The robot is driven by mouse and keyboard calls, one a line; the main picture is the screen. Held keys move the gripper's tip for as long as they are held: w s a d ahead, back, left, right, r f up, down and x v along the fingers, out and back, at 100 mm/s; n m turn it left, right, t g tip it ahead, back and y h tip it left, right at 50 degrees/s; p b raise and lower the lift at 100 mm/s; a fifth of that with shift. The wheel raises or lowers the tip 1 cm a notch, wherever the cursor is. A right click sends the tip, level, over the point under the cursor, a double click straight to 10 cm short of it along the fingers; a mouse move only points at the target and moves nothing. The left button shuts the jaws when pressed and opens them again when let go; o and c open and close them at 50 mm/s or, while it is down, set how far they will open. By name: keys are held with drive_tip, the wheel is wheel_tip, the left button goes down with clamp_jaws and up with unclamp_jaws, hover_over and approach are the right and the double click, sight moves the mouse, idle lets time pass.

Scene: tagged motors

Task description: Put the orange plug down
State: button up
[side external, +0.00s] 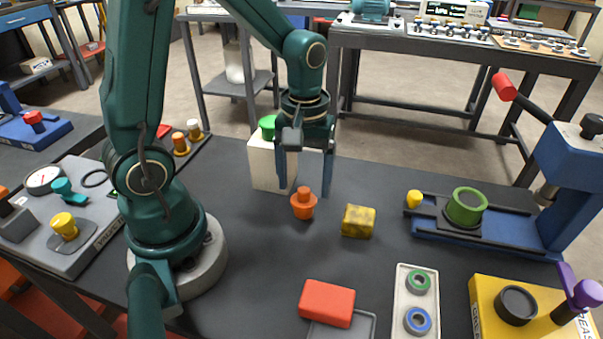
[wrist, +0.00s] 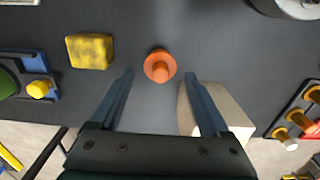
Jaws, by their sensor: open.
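The orange plug (side external: 303,204) stands upright on the dark bench top in the side external view. In the wrist view the orange plug (wrist: 160,66) lies ahead of and between the lines of the two fingers, seen from above. My gripper (side external: 306,190) is open and empty, its fingers pointing down just behind the plug. In the wrist view my gripper (wrist: 162,80) shows its two blue fingers wide apart, with no finger touching the plug.
A cream block (side external: 264,163) with a green knob stands close by one finger. A yellow worn cube (side external: 358,221) sits right of the plug. A blue press (side external: 480,225) is farther right. A red block (side external: 326,303) and a ring tray (side external: 416,292) lie in front.

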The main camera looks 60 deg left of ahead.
sight(304, 190)
drive_tip(key=shift+f, duration=2.05)
clamp_jaws()
drive_tip(key=shift+r, duration=0.15)
